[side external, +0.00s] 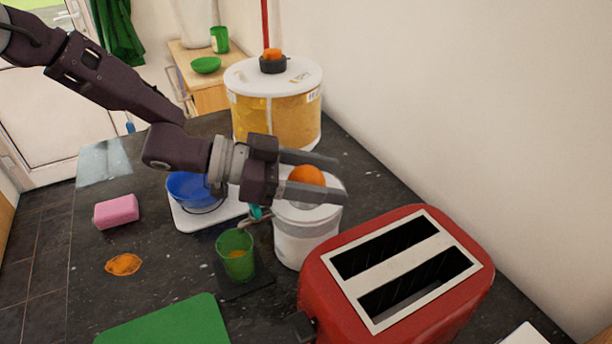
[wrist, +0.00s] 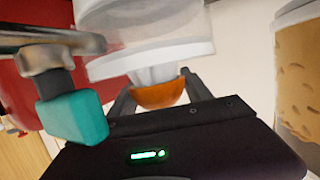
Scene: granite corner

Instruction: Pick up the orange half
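The orange half (side external: 306,176) sits on top of the white juicer (side external: 300,240). My gripper (side external: 326,178) is level with it, with one finger on each side of the fruit. The near finger hides its lower part in the side view. In the wrist view the orange half (wrist: 158,95) lies between the fingers, against the juicer's pale cone (wrist: 155,75). The fingers are spread wide and look open; whether either touches the fruit is hard to tell.
A red toaster (side external: 335,270) stands close at the front right, and a large drink dispenser (side external: 275,120) behind. A green glass (side external: 236,262) stands below the spout (wrist: 75,118). A blue bowl (side external: 190,192), pink sponge (side external: 116,211), orange peel (side external: 123,264) and green board (side external: 170,325) lie left.

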